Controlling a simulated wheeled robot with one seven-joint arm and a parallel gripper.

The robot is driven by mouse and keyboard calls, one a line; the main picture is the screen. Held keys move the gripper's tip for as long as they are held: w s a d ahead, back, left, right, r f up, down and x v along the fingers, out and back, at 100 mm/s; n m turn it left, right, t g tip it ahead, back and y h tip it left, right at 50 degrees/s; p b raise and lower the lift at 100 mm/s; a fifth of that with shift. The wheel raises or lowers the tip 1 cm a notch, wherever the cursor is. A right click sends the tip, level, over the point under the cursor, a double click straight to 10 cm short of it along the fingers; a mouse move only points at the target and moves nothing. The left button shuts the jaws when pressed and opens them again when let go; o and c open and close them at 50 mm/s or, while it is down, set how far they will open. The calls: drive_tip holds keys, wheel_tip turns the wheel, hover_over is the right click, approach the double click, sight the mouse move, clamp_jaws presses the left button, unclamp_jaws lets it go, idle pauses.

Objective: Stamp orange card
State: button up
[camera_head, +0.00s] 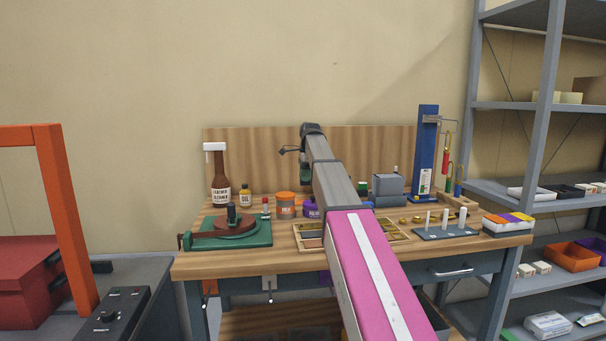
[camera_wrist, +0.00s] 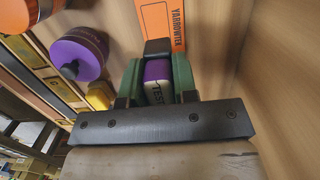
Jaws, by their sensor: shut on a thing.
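In the wrist view an orange card (camera_wrist: 163,18) with dark lettering lies beyond my fingertips, its near end hidden by the held thing. My gripper (camera_wrist: 157,80) has its green fingers shut on a stamp (camera_wrist: 157,70) with a purple body, a pale lettered label and a black end. The black end overlaps the card's near end in the picture; I cannot tell whether they touch. In the head view my gripper (camera_head: 305,170) is small and dark, over the back of the workbench (camera_head: 215,262). The stamp and that card cannot be made out there.
A purple round container (camera_wrist: 78,53) is left of my gripper in the wrist view. On the bench are a brown bottle (camera_head: 220,178), a turntable on a green base (camera_head: 230,228), a blue stand (camera_head: 427,150), white pegs (camera_head: 445,220) and a coloured stack (camera_head: 508,222). Shelves stand right.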

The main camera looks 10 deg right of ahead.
drive_tip(key=shift+w+f, duration=0.1)
drive_tip(key=shift+f, duration=3)
drive_tip(key=shift+f, duration=0.45)
drive_tip(key=shift+r, duration=3.5)
